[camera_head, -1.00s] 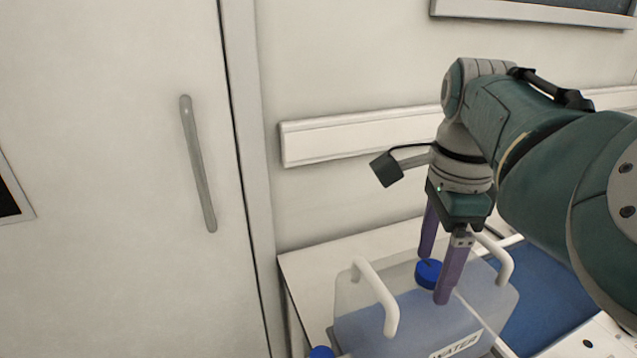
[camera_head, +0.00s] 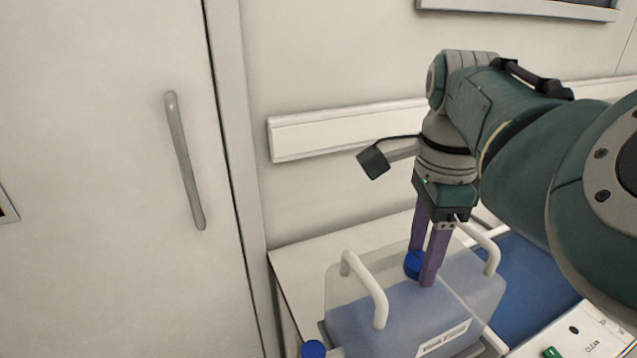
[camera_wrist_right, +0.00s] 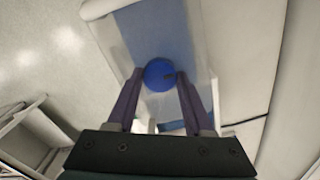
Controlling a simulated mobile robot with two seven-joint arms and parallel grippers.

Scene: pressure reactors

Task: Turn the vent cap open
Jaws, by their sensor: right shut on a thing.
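The blue vent cap (camera_head: 412,264) sits on top of a translucent water container (camera_head: 345,290) with two white handles. My right gripper (camera_head: 420,268) reaches down from above, its purple fingers on either side of the cap and shut on it. The right wrist view also shows the cap (camera_wrist_right: 159,73) between the fingertips (camera_wrist_right: 158,76). In the head view one finger hides part of the cap. My left gripper is not in view.
A second blue cap (camera_head: 313,349) shows low at the front left of the container. A blue mat (camera_head: 535,285) and a white panel with a green button (camera_head: 552,353) lie to the right. A door with a grey handle (camera_head: 185,160) is at left.

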